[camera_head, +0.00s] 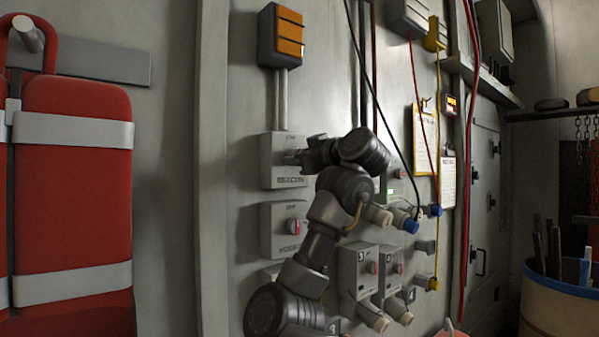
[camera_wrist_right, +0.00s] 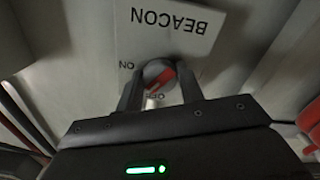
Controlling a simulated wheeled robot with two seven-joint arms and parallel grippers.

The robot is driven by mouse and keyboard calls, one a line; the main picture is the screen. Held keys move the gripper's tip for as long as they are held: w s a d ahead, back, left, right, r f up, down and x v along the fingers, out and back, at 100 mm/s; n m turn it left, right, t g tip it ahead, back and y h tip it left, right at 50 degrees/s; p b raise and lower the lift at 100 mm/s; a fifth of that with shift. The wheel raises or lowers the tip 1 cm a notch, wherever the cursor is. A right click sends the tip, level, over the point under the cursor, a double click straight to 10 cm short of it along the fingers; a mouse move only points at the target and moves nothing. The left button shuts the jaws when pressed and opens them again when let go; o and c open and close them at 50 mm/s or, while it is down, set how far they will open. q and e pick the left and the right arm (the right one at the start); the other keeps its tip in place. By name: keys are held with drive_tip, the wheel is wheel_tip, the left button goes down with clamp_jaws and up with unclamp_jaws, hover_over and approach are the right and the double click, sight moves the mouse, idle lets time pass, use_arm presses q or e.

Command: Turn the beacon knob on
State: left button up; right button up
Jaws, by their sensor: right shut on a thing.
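The beacon box (camera_head: 279,174) is a grey box on the wall panel, labelled BEACON; it also shows upside down in the wrist view (camera_wrist_right: 165,32). Its round grey knob (camera_wrist_right: 152,70) carries a red bar, which lies slanted in the wrist view. ON is printed to the left of the knob there, and OFF below it, partly hidden. My right gripper (camera_head: 298,157) reaches the box from the right and is shut on the knob, one finger on each side. The gripper hides the knob in the head view. My left gripper is not in view.
An orange lamp (camera_head: 290,33) sits above the box. A similar knob box (camera_head: 278,228) is just below. Numbered boxes (camera_head: 356,262), plugs and hanging cables lie right of my arm. A red padded thing (camera_head: 72,195) stands at left; a blue-rimmed bin (camera_head: 548,300) at right.

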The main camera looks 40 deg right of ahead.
drive_tip(key=shift+m+b, duration=3.1)
drive_tip(key=shift+m, duration=2.5)
drive_tip(key=o, duration=1)
drive_tip(key=shift+s, duration=0.1)
